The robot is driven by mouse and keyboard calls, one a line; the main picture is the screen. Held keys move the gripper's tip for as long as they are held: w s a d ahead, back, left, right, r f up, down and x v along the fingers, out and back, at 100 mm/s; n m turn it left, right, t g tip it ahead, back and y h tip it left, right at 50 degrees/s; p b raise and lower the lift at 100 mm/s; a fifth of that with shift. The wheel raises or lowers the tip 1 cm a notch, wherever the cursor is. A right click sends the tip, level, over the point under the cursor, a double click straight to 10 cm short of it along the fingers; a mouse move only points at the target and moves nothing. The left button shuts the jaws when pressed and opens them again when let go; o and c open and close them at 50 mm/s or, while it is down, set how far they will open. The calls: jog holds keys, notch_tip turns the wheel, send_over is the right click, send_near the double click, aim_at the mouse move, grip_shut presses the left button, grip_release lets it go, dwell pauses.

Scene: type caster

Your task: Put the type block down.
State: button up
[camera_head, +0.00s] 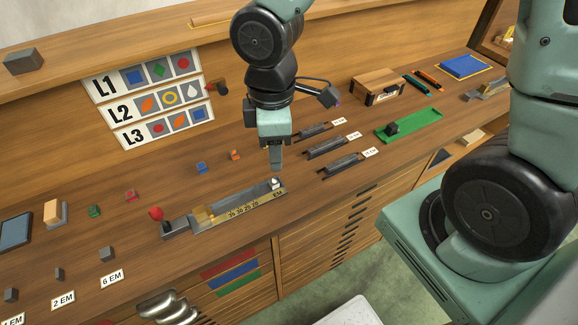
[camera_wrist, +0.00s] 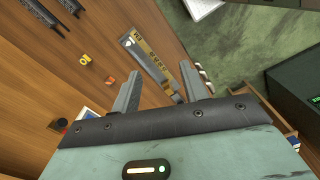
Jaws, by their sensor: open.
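My gripper (camera_head: 277,162) points down over the right end of the brass-and-grey composing stick (camera_head: 235,207), above the bench. In the wrist view its two fingers (camera_wrist: 160,85) stand apart with nothing visible between them. A small block with a white top (camera_head: 275,184) sits at the stick's right end, just below the fingertips. It also shows as a pale spot at the stick's far end in the wrist view (camera_wrist: 127,42). I cannot tell whether a fingertip touches it. A red knob (camera_head: 155,213) is at the stick's left end.
A blue block (camera_head: 201,167) and an orange block (camera_head: 235,155) lie behind the stick. Several dark labelled holders (camera_head: 325,146) and a green tray (camera_head: 424,121) are to the right. A sign with L1, L2 and L3 rows (camera_head: 124,113) leans behind. Drawers lie below the front edge.

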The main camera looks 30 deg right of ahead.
jog(key=s+a+r+m, duration=0.3)
jog(key=s+r+m, duration=0.2)
jog(key=s, duration=0.6)
jog(key=shift+s+r+m+y, duration=0.3)
jog(key=shift+r+m, duration=0.1)
jog(key=shift+r, duration=0.15)
